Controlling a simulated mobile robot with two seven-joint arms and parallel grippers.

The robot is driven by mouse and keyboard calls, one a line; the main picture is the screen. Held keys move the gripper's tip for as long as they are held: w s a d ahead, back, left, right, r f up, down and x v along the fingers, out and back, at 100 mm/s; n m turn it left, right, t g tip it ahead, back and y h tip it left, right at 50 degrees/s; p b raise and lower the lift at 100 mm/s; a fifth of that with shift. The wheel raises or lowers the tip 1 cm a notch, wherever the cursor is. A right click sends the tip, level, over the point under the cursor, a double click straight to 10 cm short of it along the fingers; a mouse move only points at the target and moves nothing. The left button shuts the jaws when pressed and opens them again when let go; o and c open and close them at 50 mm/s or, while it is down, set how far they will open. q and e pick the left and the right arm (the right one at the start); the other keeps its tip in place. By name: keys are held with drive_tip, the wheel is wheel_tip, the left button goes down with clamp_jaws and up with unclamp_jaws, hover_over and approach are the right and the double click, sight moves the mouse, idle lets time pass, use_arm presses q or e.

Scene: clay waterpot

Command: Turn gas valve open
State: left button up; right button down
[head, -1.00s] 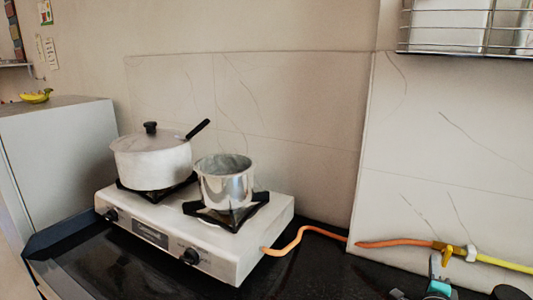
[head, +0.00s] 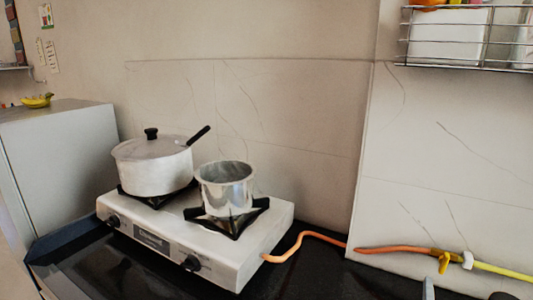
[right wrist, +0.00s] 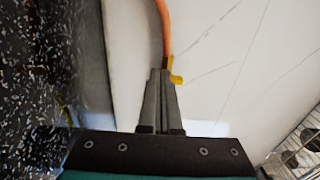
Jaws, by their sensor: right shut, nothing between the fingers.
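The gas valve (head: 445,259) has a yellow handle and sits on the hose line by the tiled wall at the right of the head view. An orange hose (head: 395,250) joins it on the left and a yellow-green hose (head: 503,270) on the right. My right gripper (head: 429,283) shows only as a small grey part at the bottom edge, below and left of the valve. In the right wrist view, its fingers (right wrist: 160,76) are shut and empty, with the tips beside the yellow valve handle (right wrist: 176,76). Contact cannot be told. My left gripper is not in view.
A white two-burner stove (head: 195,240) stands on the black counter (head: 310,275), with a lidded pot (head: 152,168) and a metal pot (head: 224,187) on it. A wire rack (head: 470,50) hangs on the wall above the valve.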

drive_tip(key=shift+s+a, duration=0.1)
drive_tip(key=shift+s, duration=0.15)
drive_tip(key=m, duration=1.8)
approach(444, 262)
wheel_tip(444, 262, up, 3)
drive_tip(key=d, duration=0.3)
drive_tip(key=shift+b+x, duration=1.15)
drive_tip(key=shift+x, duration=2.1)
drive_tip(key=shift+w+a+f, duration=0.1)
drive_tip(key=shift+a+f, duration=0.15)
drive_tip(key=shift+f, duration=0.2)
